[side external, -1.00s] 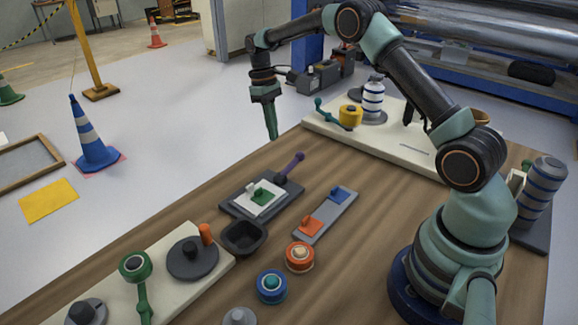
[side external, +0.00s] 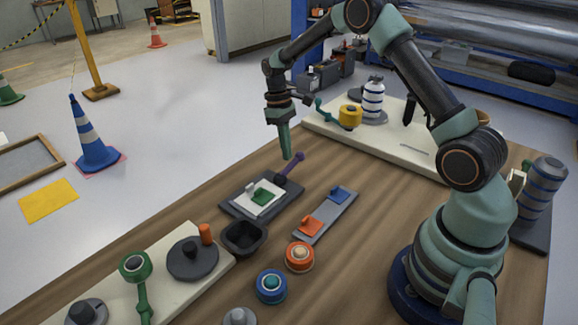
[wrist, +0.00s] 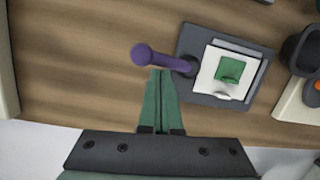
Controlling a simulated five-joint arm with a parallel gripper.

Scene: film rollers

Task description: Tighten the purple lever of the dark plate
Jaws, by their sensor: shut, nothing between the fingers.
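The dark plate (side external: 236,206) lies on the wooden table and carries a white sheet with a green block (side external: 263,197). Its purple lever (side external: 295,161) sticks out from the plate's far right corner and tilts upward. In the wrist view the lever (wrist: 165,60) runs left from the dark plate (wrist: 205,97) to a round knob end. My gripper (side external: 287,157) is shut and empty, pointing down just above the lever's end. In the wrist view the green fingertips (wrist: 160,74) are together beside the lever near its knob; whether they touch it I cannot tell.
A black bin (side external: 244,238) stands close to the plate's near side. A grey strip (side external: 322,222) with orange and blue blocks lies to the right. Bare wood lies between the strip and my base.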

